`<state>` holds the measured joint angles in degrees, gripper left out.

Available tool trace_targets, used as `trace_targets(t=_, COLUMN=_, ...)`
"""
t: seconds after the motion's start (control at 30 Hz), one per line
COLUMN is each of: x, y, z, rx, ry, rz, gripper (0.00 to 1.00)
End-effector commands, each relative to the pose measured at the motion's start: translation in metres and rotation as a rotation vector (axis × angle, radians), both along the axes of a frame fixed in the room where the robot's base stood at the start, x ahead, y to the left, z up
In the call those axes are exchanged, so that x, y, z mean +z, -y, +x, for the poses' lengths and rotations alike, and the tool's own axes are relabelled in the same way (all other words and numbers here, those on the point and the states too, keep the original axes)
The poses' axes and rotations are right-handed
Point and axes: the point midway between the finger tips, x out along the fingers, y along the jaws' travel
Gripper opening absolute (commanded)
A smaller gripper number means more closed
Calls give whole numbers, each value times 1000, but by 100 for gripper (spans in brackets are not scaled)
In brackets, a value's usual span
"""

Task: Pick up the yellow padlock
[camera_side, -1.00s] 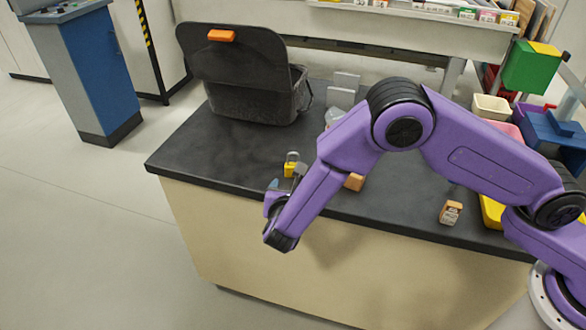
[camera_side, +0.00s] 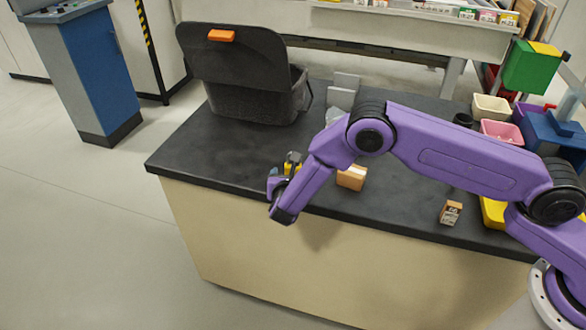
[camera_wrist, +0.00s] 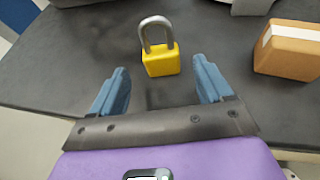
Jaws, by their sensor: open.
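The yellow padlock (camera_wrist: 161,61) stands upright on the dark tabletop in the wrist view, its grey shackle on top. It lies just beyond my gripper (camera_wrist: 163,84), roughly between the lines of the two blue fingers. The fingers are open, with nothing between them. In the side view the padlock (camera_side: 290,170) is near the table's front edge, partly hidden by my gripper (camera_side: 282,174).
A cardboard box with a pale tape strip (camera_wrist: 291,50) stands to the right of the padlock; it also shows in the side view (camera_side: 352,177). A black open bin (camera_side: 255,95) stands at the table's back left. The tabletop left of the padlock is clear.

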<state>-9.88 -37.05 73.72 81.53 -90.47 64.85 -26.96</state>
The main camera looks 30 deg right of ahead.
Motion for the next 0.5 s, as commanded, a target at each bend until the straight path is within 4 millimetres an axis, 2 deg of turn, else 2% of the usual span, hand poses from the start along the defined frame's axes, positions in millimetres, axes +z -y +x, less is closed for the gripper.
trace_targets(t=0.17, x=-5, y=8, z=9, rx=-3, ry=0, rz=0, gripper=79)
trace_targets(t=0.5, x=-20, y=28, z=40, rx=-2, ry=0, rz=0, gripper=79)
